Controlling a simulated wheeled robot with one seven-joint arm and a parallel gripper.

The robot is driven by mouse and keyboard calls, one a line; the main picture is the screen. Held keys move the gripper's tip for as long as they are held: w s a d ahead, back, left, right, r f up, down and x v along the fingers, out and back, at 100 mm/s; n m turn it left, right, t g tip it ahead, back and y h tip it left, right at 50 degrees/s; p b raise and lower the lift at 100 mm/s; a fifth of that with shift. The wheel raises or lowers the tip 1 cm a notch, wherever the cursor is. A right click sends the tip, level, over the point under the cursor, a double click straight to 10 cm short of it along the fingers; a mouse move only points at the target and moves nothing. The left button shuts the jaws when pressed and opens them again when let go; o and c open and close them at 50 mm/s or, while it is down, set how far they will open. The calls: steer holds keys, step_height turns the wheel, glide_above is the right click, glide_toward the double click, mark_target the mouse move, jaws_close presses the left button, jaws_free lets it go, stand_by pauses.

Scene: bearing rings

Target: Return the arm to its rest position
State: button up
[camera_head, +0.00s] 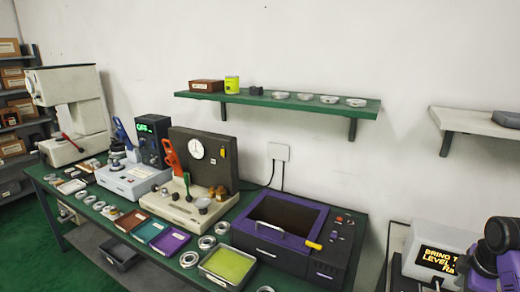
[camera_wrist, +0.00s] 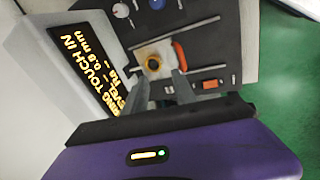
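My arm (camera_head: 492,252) shows as a purple and black shape at the right edge of the head view, in front of a grey device with a lit text display (camera_head: 437,259). The fingers of my gripper (camera_wrist: 162,82) show in the wrist view as two grey fingers set apart, with nothing visible between them. The fingertips are not visible in the head view.
The green workbench (camera_head: 228,214) at left and centre holds instruments, coloured trays, several metal rings and a purple oven-like box (camera_head: 282,222). A green wall shelf (camera_head: 262,99) carries several rings. A pale shelf (camera_head: 470,122) is above my arm. Green floor (camera_wrist: 288,75) is open at right in the wrist view.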

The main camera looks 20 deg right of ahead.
steer(key=w+d+r+m+t+h, duration=0.2)
steer(key=w+d+r+t+h, duration=0.1)
steer(key=w+r, duration=0.1)
steer(key=w+a+r+m+t+h, duration=0.1)
steer(key=w+a+m+t+h, duration=0.1)
steer(key=w+a+m+t, duration=0.3)
steer(key=a+m+t, duration=0.4)
steer(key=a, duration=1.2)
steer(key=s+a+f+n+y, duration=0.1)
steer(key=s+a+n+y, duration=0.1)
steer(key=s+a, duration=1.1)
steer(key=s+a+f+n+y+b, duration=0.1)
steer(key=s+a+y, duration=0.4)
steer(key=s+a, duration=0.8)
steer(key=s+n, duration=0.1)
steer(key=s, duration=0.2)
steer(key=shift+s+a+f, duration=0.2)
steer(key=shift+s+f, duration=0.1)
steer(key=shift+s, duration=0.05)
